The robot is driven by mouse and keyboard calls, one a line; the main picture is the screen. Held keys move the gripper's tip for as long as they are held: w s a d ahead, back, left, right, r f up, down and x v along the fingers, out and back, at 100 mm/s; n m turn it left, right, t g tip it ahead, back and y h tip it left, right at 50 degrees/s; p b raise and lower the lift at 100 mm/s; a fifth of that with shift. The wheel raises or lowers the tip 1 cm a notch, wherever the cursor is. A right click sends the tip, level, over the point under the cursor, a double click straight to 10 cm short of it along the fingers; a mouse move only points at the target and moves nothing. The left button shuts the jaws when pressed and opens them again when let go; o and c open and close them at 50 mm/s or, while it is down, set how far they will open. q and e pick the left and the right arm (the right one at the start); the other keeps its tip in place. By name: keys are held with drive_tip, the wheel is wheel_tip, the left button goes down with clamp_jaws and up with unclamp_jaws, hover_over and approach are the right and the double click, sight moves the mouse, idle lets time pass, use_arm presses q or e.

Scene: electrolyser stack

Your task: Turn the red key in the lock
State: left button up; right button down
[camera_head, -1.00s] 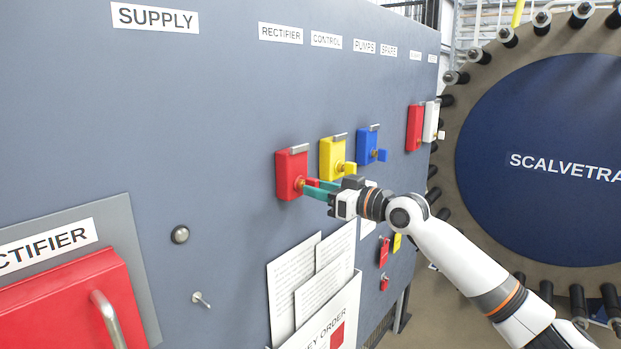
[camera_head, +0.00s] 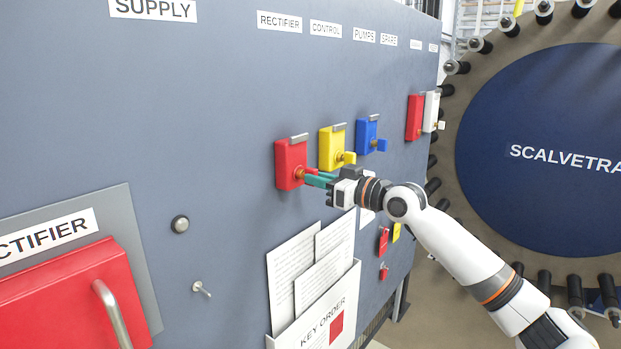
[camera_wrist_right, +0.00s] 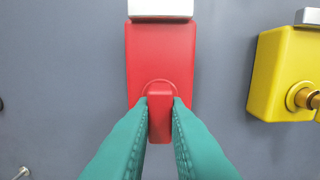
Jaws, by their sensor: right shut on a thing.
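The red lock (camera_head: 291,164) is fixed to the grey panel under the RECTIFIER label, with a brass keyway at its lower part. The red key (camera_head: 311,172) sticks out of it toward me. In the right wrist view the red key (camera_wrist_right: 160,116) stands between the green fingers of my right gripper (camera_wrist_right: 160,118), in front of the red lock (camera_wrist_right: 160,60). My right gripper also shows in the head view (camera_head: 320,179), shut on the red key. The key's tip is hidden inside the lock. My left gripper is in neither view.
A yellow lock (camera_head: 332,148) and a blue lock (camera_head: 366,134) with keys stand close to the right. Below is a paper holder (camera_head: 330,315) marked KEY ORDER. Red and yellow tags (camera_head: 384,241) hang beside it. A red box with a handle (camera_head: 70,300) juts out at lower left.

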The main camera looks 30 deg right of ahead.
drive_tip(key=n+b, duration=0.1)
drive_tip(key=n, duration=0.2)
drive_tip(key=shift+r+b, duration=0.1)
drive_tip(key=shift+b, duration=0.3)
